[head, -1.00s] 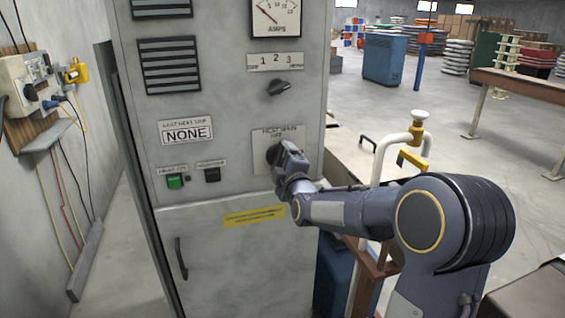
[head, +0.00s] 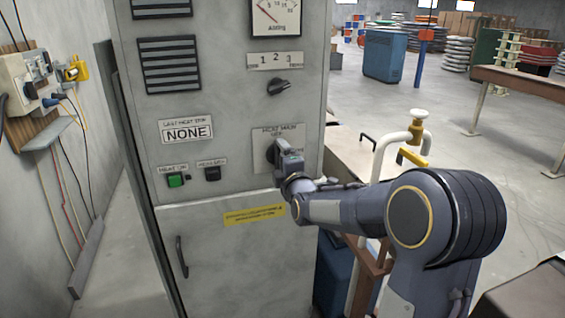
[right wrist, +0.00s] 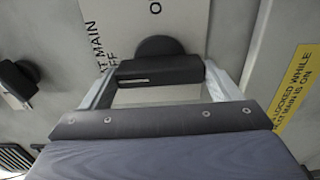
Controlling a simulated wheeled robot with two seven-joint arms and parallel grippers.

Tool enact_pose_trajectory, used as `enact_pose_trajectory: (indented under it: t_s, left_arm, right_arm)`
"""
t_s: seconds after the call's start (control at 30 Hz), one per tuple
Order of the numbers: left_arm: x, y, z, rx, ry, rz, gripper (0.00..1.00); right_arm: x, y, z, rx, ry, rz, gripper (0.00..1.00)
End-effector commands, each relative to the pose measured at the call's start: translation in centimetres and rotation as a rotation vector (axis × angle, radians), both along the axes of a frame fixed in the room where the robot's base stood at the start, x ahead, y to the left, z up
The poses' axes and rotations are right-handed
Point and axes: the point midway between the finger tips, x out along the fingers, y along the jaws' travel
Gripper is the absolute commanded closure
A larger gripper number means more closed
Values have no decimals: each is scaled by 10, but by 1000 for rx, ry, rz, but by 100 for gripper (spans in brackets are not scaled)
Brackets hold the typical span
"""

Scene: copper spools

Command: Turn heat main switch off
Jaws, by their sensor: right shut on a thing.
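The heat main switch is a black rotary knob (head: 271,154) on a plate lettered HEAT MAIN OFF (head: 278,132), on the front of a grey cabinet. My right gripper (head: 280,158) is at the knob and hides much of it in the head view. In the right wrist view the knob (right wrist: 158,70) sits between the two silver fingers of my right gripper (right wrist: 160,82), which is shut on it. A white line on its bar lies at the end nearer the OFF lettering. My left gripper is not in view.
The cabinet front (head: 215,60) also bears a smaller selector knob (head: 278,87), a green button (head: 176,181), a black button (head: 212,174) and a door handle (head: 181,257). A white pipe with a yellow-handled valve (head: 413,157) stands right of the cabinet, near my right arm.

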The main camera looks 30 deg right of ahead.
Motion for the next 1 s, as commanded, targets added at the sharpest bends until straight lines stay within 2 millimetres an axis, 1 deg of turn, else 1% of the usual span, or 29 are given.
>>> enact_pose_trajectory:
  t_s: [0.07, 0.1, 0.2, 0.23, 0.43, 0.53, 0.67, 0.8, 0.9, 1.0]
  left_arm:
    - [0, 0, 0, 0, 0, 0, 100]
    - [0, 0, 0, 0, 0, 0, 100]
    - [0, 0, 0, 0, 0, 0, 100]
    - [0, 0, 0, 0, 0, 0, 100]
    - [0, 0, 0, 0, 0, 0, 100]
    - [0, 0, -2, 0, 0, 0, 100]
    - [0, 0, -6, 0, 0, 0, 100]
    - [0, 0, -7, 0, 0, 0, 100]
    - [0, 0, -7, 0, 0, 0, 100]
    - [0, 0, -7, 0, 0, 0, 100]
  right_arm:
    - [0, 1, -1, -7, 3, 2, 39]
    - [0, 1, -1, -7, 3, 2, 15]
    - [0, 0, -1, -6, 2, 2, 2]
    - [0, 0, -1, -5, 2, 2, 0]
    - [0, 0, 0, -3, 2, 1, 0]
    - [-6, 1, 0, -1, 0, 1, 0]
    - [-25, 6, -1, 0, -1, 2, 0]
    - [-49, 12, 0, 0, -1, 3, 0]
    - [-63, 15, 0, 0, -1, 1, 0]
    - [-72, 17, 0, -2, 0, 2, 0]
